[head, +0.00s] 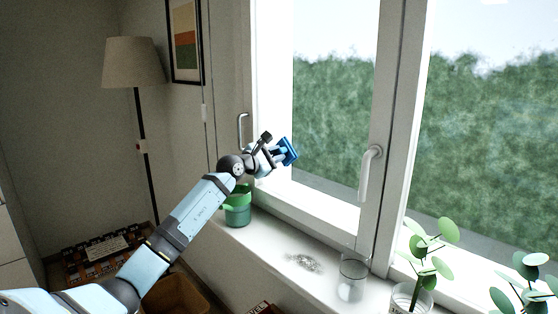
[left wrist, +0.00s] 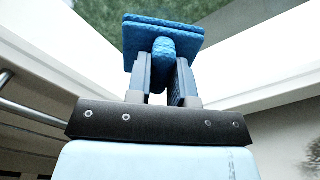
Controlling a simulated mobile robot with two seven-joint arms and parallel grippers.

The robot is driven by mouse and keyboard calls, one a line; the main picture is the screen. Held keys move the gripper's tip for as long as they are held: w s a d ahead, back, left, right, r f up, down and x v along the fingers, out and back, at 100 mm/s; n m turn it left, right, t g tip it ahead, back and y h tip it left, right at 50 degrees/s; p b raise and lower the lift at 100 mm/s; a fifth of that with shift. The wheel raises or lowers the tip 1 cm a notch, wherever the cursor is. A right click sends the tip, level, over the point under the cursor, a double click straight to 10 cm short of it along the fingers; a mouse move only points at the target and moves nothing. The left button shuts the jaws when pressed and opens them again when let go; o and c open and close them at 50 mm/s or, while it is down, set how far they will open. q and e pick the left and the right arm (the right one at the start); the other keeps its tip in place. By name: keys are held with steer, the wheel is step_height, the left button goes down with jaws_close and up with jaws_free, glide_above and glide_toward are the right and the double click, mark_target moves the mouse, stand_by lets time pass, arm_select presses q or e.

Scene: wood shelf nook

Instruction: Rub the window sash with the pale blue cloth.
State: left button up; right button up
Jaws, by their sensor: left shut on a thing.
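In the left wrist view the cloth (left wrist: 165,32) spreads beyond the fingers, with a bunched part pinched between the two fingertips (left wrist: 161,72). The white window sash (head: 325,208) frames the left pane, with a white handle (head: 368,172) on its right side. The cloth is in front of the lower left part of this sash and pane; I cannot tell whether it touches. My right gripper is not in view.
On the white sill (head: 262,240) stand a green pot (head: 237,212) below my left wrist, a clear glass (head: 352,278) and leafy plants (head: 428,262) at right. A grey speckled patch (head: 304,263) lies between pot and glass. A floor lamp (head: 134,63) stands at back left.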

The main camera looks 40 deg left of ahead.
arm_select(q)
steer(key=shift+s, duration=0.1)
steer(key=shift+s+a+b, duration=0.2)
steer(key=shift+s+b, duration=0.3)
steer(key=shift+s, duration=2.4)
steer(key=s+b, duration=0.1)
steer(key=s, duration=0.2)
steer(key=shift+a, duration=0.15)
